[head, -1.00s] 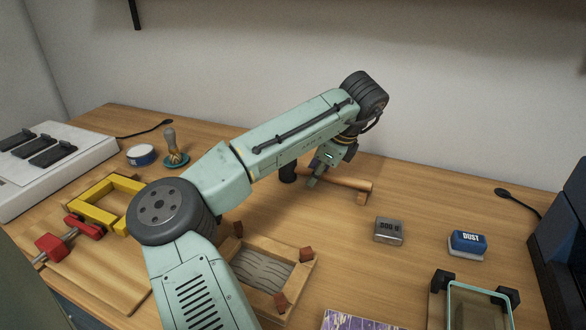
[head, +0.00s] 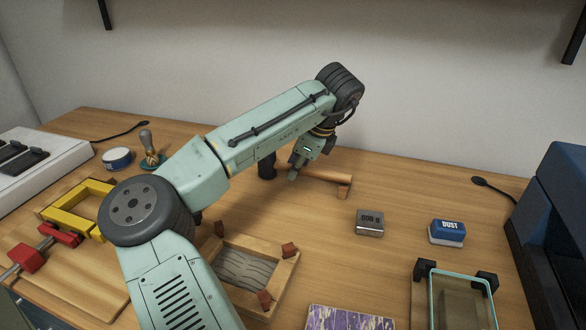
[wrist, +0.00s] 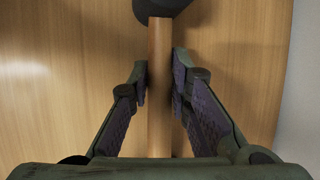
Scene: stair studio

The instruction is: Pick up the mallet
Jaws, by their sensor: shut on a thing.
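The mallet has a dark head (head: 266,166) and a wooden handle (head: 325,173). It lies on or just above the wooden bench at the back; I cannot tell which. The dark head (wrist: 160,6) shows at the top edge, beyond the fingertips.
A metal tin (head: 369,222) and a blue duster (head: 447,232) stand to the right. A framed wooden tray (head: 285,283) is in front. A yellow frame (head: 75,207) and red clamp (head: 27,259) are at left.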

